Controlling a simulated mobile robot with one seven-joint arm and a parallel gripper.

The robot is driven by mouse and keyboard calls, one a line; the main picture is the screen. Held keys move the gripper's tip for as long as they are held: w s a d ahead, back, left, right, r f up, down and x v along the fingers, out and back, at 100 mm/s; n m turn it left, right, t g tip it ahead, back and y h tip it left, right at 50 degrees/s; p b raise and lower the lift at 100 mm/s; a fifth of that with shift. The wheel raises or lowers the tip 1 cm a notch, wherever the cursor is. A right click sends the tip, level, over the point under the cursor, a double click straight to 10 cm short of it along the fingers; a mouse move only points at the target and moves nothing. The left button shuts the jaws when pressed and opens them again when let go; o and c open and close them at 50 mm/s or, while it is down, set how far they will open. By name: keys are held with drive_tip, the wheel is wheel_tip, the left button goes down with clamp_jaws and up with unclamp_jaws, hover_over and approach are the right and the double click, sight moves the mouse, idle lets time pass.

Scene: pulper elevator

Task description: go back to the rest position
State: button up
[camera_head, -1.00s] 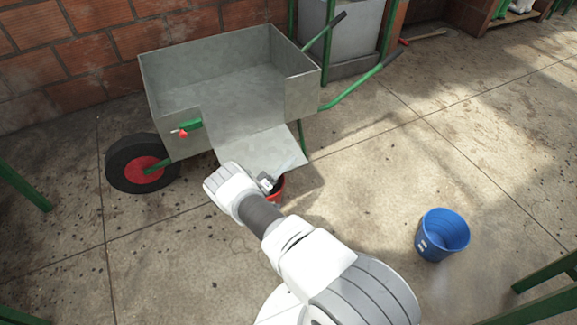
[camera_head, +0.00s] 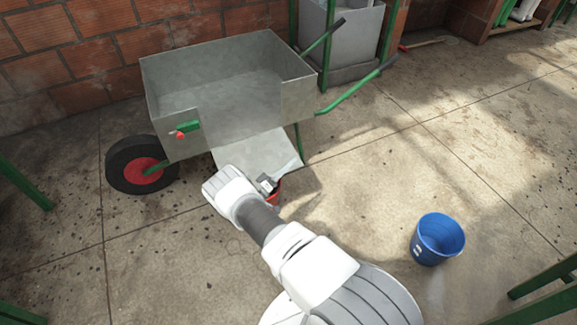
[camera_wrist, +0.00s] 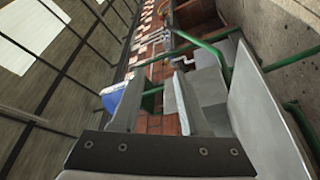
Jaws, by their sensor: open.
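My gripper (camera_head: 268,183) is in front of the wheelbarrow's sloping metal chute, seen small and from behind my white arm in the head view. Its jaws (camera_wrist: 188,100) are open in the wrist view, and I see nothing held between them. A red bucket (camera_head: 275,195) is mostly hidden behind my gripper and forearm. I cannot tell whether the gripper touches it. My arm is stretched forward from the bottom of the head view.
The grey metal wheelbarrow (camera_head: 232,98), with green handles and a red-hubbed wheel, stands by the brick wall (camera_head: 85,50). A blue bucket (camera_head: 438,239) stands on the floor at right. Green legs stand at both sides. The concrete floor (camera_head: 370,175) is clear between.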

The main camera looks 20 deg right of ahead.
drive_tip(key=shift+r, duration=0.1)
wheel_tip(320, 180, up, 15)
drive_tip(key=d+m+g+y, duration=0.2)
drive_tip(key=m+g, duration=0.1)
drive_tip(key=g, duration=0.4)
drive_tip(key=s+a+r+g+y, duration=0.15)
drive_tip(key=s+r+y, duration=0.55)
drive_tip(key=r, duration=0.7)
drive_tip(key=s+a+r+n+t+y, duration=0.25)
drive_tip(key=s+a+r, duration=0.25)
drive_tip(key=s, duration=0.4)
drive_tip(key=s+a+r+n+t+y, duration=0.1)
drive_tip(key=s+a+r+t+y, duration=0.1)
drive_tip(key=s+a+r+y, duration=0.45)
drive_tip(key=s+a+r+n+t+y, duration=0.1)
drive_tip(key=s+a+r+n+t, duration=0.15)
drive_tip(key=s, duration=0.75)
wheel_tip(320, 180, up, 29)
drive_tip(key=m+p, duration=0.1)
drive_tip(key=p, duration=2.7)
drive_tip(key=shift+s+a+r+p, duration=0.2)
drive_tip(key=shift+a+p, duration=0.1)
drive_tip(key=shift+a, duration=0.1)
drive_tip(key=shift+w+f, duration=0.1)
